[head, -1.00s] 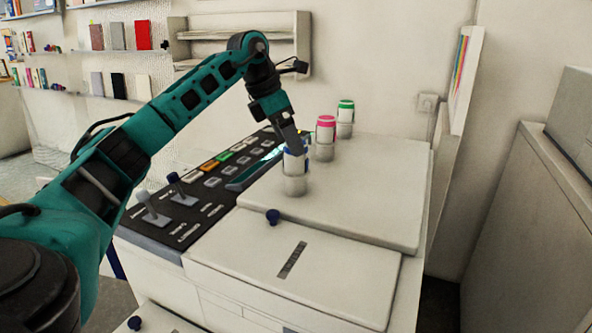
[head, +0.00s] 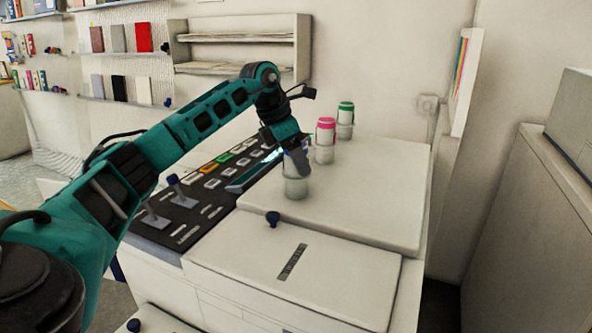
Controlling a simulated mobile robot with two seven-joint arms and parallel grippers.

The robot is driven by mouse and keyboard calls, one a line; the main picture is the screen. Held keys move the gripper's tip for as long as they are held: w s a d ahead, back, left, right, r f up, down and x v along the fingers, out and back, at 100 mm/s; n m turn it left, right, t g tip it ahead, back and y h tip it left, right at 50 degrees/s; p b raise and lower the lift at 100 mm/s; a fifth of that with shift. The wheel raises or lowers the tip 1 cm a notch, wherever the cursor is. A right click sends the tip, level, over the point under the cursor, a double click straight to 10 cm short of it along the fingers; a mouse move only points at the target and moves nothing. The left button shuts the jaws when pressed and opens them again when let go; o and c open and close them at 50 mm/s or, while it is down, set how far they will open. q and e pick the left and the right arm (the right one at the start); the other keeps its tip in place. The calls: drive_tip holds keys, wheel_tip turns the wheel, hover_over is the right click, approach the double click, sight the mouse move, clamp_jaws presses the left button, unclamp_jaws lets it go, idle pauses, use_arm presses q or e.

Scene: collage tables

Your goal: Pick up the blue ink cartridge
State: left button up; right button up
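The blue ink cartridge (head: 295,186) stands upright on the white machine top, nearest of a row of three. My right gripper is not in view.
A pink-capped cartridge (head: 326,137) and a green-capped one (head: 345,118) stand just behind. A dark control panel (head: 190,205) with levers lies to the left. The white machine top (head: 375,190) is clear at right. A dark blue knob (head: 272,218) sits in front.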

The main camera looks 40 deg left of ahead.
use_arm(q)
drive_tip(key=c, duration=0.6)
drive_tip(key=shift+c, duration=0.2)
drive_tip(key=shift+r, duration=0.15)
